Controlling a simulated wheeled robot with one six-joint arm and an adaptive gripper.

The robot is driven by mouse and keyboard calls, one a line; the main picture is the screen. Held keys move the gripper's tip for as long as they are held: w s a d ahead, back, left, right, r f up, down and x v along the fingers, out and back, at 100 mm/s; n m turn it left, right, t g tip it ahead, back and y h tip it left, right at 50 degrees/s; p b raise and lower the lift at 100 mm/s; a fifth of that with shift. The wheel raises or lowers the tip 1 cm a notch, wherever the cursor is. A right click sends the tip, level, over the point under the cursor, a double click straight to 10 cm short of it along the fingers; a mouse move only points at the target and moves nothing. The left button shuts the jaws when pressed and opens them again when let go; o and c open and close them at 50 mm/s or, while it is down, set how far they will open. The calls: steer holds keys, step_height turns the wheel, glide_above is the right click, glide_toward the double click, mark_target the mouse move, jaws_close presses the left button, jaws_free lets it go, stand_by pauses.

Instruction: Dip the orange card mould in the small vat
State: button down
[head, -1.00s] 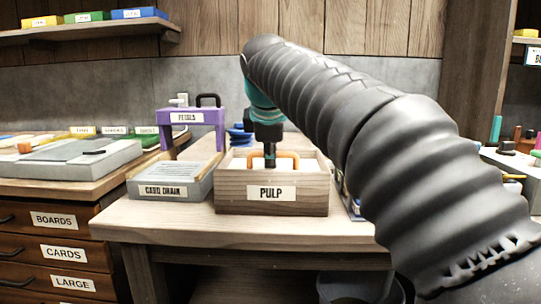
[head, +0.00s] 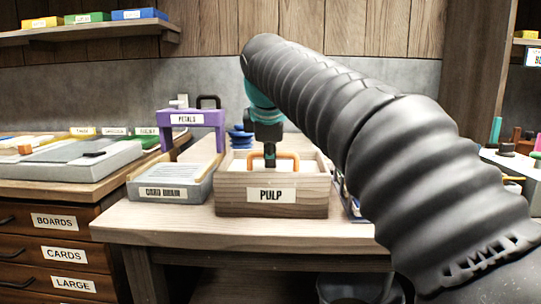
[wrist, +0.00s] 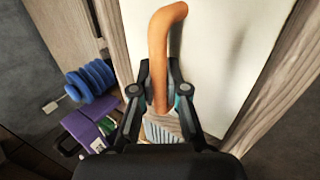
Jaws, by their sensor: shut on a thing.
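The orange card mould shows as an orange handle (head: 289,155) inside the wooden vat (head: 230,193) labelled PULP, in the head view. My gripper (head: 270,163) points down over the vat and is shut on the handle. In the wrist view my gripper (wrist: 160,100) has its fingers on both sides of the orange handle (wrist: 160,45), and a small striped grey patch shows below it. White pulp (wrist: 225,45) fills the vat around the handle. The lower part of the mould is hidden by the vat's front wall and the pulp.
A grey card drain tray (head: 168,190) stands left of the vat, with a purple PETALS frame (head: 190,118) behind it. Blue stacked discs (head: 239,138) stand behind the vat. The table's front strip (head: 230,236) is clear.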

steer(key=shift+r+p, duration=4)
steer(key=shift+a, duration=0.1)
